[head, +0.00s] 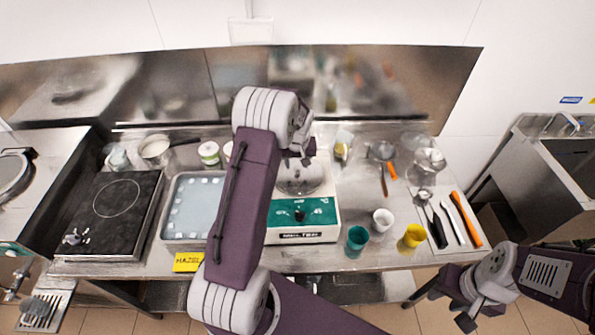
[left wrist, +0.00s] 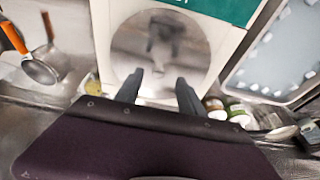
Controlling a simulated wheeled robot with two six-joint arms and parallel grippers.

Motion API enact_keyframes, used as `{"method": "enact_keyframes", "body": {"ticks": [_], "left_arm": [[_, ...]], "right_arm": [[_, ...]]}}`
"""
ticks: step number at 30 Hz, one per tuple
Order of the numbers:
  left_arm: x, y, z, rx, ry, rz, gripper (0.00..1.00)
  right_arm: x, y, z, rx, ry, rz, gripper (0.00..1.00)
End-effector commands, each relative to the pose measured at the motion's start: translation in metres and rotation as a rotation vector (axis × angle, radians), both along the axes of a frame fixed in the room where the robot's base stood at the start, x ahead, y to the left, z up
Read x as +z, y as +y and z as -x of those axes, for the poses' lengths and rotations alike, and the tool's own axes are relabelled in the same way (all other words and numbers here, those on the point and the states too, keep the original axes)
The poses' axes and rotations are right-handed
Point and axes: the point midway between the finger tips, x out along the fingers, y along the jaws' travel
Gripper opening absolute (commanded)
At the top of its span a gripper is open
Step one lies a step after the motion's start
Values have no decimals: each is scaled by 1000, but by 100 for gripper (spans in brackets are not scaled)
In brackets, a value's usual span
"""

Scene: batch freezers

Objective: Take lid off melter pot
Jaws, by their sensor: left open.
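The melter (head: 304,236) is a white box with a teal front panel (head: 303,213) and a round metal pot top (head: 300,184). My left gripper (head: 303,155) is above the back part of the melter top. My arm hides the left part of the melter. My right gripper (head: 466,318) hangs beyond the counter's front right edge, away from the melter.
A tray of pale cubes (head: 181,222) is left of the melter, with a black hob (head: 112,207) beyond. A teal cup (head: 356,239), white cup (head: 383,219) and yellow cup (head: 412,238) stand at front right. Several utensils (head: 447,218) lie further right.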

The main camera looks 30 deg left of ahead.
Motion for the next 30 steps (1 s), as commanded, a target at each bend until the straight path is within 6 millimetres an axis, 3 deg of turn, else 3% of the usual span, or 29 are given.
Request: {"method": "enact_keyframes", "body": {"ticks": [1,4,9,15,20,30], "left_arm": [[-3,1,-2,0,5,2,46],[-20,3,-8,1,5,1,46],[-40,6,-12,0,2,0,46],[-41,6,-12,0,1,1,46],[-41,6,-12,0,1,1,2],[-39,6,-13,0,-1,-1,0]], "right_arm": [[12,0,0,0,0,0,36],[23,0,0,0,-1,0,36],[25,0,0,0,0,0,36],[24,0,0,0,0,0,36],[24,0,0,0,-1,0,36],[22,0,0,0,-1,0,36]]}}
